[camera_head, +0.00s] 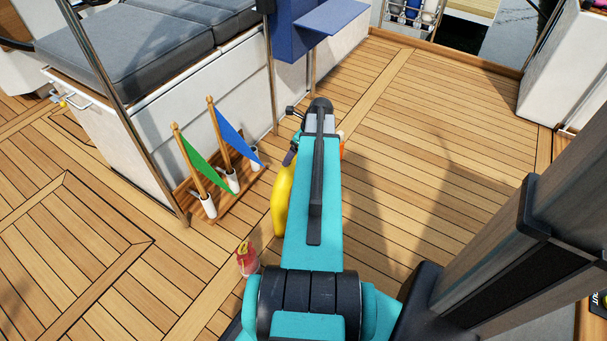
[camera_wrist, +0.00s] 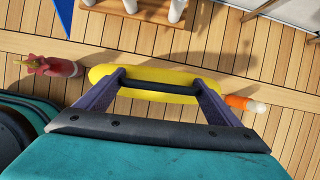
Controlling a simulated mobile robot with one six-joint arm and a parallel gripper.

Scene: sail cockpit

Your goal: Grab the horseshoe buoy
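The horseshoe buoy, seen as a yellow rounded body (camera_head: 283,200), is partly hidden behind my arm in the head view. In the wrist view the yellow body (camera_wrist: 150,97) lies lengthwise across the picture, below my gripper (camera_wrist: 160,78). My gripper's two purple fingers stand wide apart over it, and yellow shows between and outside them. A dark bar crosses between the fingers; I cannot tell what it belongs to. Contact with the buoy cannot be told. In the head view most of my gripper is hidden.
A red item with a yellow top (camera_head: 246,258) stands left of the buoy. An orange and white item (camera_wrist: 245,104) is at its other end. A wooden rack (camera_head: 222,207) holds green and blue flags beside the cushioned bench (camera_head: 135,50). The planked deck (camera_head: 430,130) at right is clear.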

